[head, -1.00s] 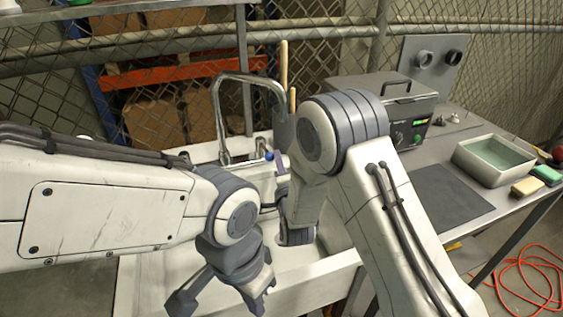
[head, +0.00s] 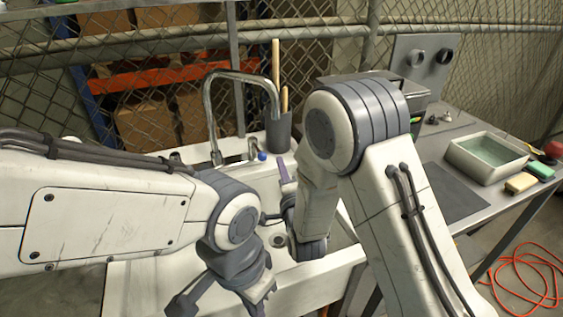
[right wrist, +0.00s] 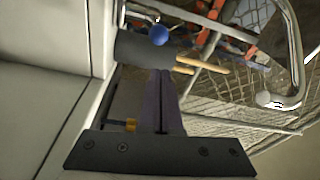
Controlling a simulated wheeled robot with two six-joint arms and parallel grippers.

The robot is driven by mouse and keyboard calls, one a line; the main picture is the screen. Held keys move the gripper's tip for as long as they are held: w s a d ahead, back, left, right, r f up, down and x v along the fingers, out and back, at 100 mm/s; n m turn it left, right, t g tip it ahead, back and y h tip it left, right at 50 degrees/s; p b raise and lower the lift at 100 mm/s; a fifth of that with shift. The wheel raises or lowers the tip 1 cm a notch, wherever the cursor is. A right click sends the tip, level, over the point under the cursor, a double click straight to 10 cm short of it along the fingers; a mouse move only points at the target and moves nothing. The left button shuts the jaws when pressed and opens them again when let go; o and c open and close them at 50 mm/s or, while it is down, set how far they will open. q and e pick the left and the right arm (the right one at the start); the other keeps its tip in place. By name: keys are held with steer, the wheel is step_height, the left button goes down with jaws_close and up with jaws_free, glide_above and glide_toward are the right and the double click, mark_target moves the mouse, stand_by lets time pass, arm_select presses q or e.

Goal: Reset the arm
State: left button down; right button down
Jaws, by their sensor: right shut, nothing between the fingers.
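My right arm (head: 372,120) stands bent in front of the sink, its forearm hanging down. My right gripper (head: 282,168) is beyond its wrist, mostly hidden by the arm, with purple fingers showing near the faucet. In the right wrist view its fingers (right wrist: 162,75) lie together with nothing between them. My left arm (head: 110,215) comes in from the left, and its gripper (head: 222,300) hangs over the near part of the sink, cut by the bottom edge. Its fingertips are not clear.
The white sink (head: 150,280) has a chrome faucet (head: 210,110). A grey holder (head: 279,132) with wooden handles stands behind it and also shows in the right wrist view (right wrist: 145,55). On the right table are a dark mat (head: 455,195), basin (head: 487,157) and sponges (head: 520,182). An orange hose (head: 525,280) lies on the floor.

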steer(key=s+a+r+n+g+p, duration=0.1)
steer(key=s+n+g+p, duration=0.2)
steer(key=s+n+g, duration=0.4)
steer(key=s+a+r+n+g+p, duration=0.15)
steer(key=s+n+g, duration=0.25)
steer(key=s, duration=0.6)
steer(key=s+d+r+n+g+h+p, duration=0.1)
steer(key=s+d+r+n+g+p, duration=0.1)
steer(key=s, duration=0.6)
steer(key=s+d+r+n+g+h+p, duration=0.2)
steer(key=s+d+n+g, duration=0.3)
steer(key=s+d+n, duration=0.2)
steer(key=shift+s+r+h, duration=0.3)
steer(key=shift+s+r, duration=0.1)
steer(key=shift+s, duration=0.85)
